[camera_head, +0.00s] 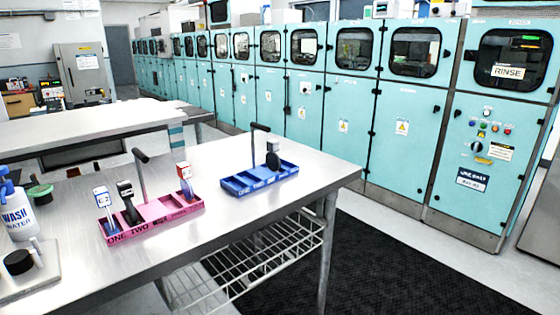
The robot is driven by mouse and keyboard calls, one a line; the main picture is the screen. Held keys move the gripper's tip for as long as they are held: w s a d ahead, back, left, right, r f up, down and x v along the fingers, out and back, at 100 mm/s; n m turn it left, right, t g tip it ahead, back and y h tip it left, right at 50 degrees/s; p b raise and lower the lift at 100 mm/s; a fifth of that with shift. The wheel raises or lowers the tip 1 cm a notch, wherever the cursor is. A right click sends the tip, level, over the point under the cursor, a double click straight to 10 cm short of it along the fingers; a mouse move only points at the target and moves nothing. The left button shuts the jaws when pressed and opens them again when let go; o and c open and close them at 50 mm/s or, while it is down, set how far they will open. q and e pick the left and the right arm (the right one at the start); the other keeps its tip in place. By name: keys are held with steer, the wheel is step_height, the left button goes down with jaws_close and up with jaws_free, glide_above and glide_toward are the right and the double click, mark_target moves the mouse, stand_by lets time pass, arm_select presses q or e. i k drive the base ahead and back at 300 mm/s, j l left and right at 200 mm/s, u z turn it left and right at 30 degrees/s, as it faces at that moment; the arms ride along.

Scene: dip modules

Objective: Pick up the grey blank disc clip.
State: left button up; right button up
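Two dark clips are in view, and I cannot tell for sure which one is the grey blank disc clip. One dark grey clip with a light top (272,156) stands upright in the right part of the blue tray (238,188). The other, a black clip with a pale mark on its head (128,204), stands in the pink tray (158,230). A white-and-blue clip (105,203) and a red-and-white clip (184,175) also stand in the pink tray. Neither of my grippers is in view.
Both trays have upright black-topped handles and sit on a steel table (235,222). A wash bottle (17,212), a green-lidded item (39,192) and a plate with a black knob (22,270) are at the left. Table space between and in front of the trays is clear.

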mark_target(273, 161)
steer(key=l+u, duration=0.1)
steer(key=u, duration=0.4)
steer(key=i+l+u, duration=0.1)
steer(key=u, duration=0.35)
steer(key=l+u, duration=0.3)
steer(key=l, duration=0.15)
steer(key=l+u, duration=0.3)
steer(key=l, duration=0.15)
steer(key=l+u, duration=0.2)
steer(key=l, duration=0.7)
